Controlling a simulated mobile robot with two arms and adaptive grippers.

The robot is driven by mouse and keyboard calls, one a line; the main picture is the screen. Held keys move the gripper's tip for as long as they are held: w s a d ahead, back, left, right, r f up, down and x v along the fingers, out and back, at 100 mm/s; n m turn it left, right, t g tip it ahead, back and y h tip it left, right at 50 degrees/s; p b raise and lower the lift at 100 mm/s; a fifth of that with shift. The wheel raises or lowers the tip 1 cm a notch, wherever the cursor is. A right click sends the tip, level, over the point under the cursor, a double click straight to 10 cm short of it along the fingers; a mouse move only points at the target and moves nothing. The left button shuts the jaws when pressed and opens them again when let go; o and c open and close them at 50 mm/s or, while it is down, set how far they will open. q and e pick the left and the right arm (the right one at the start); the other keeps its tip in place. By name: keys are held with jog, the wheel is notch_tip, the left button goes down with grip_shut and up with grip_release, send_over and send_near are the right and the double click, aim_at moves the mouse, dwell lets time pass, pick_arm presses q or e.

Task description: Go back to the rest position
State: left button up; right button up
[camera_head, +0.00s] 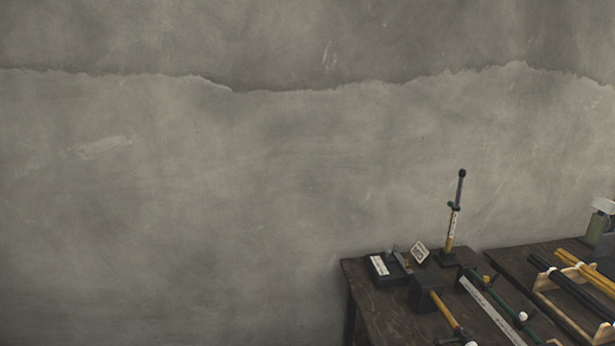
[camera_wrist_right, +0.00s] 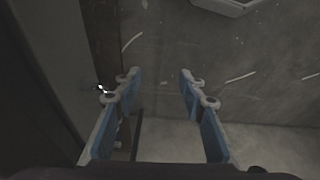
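My right gripper (camera_wrist_right: 160,85) shows in the right wrist view with its two blue-padded fingers spread apart. Nothing is between the fingertips. Behind it are a dark grey surface with pale scratches and a lighter surface below. My left gripper is not in view, and neither gripper shows in the head view. In the head view a dark table (camera_head: 372,303) with tools stands at the lower right, with no arm over the part that shows.
An upright tool (camera_head: 455,215) with a dark handle stands on the table. A black block (camera_head: 422,294), a hammer-like tool with a yellow handle (camera_head: 445,312) and a wooden rack (camera_head: 545,283) with rods are nearby. A plain grey wall (camera_head: 180,200) fills the left.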

jog(key=s+d+f+b, duration=0.1)
jog(key=s+f+b, duration=0.4)
jog(key=f, duration=1.3)
jog(key=s+d+f+g, duration=0.1)
jog(key=s+d+f, duration=0.1)
jog(key=s+f, duration=1)
jog(key=s, duration=0.2)
jog(key=shift+s+d+g+b, duration=0.2)
jog(key=shift+s+g+b, duration=0.1)
jog(key=shift+s+b, duration=0.05)
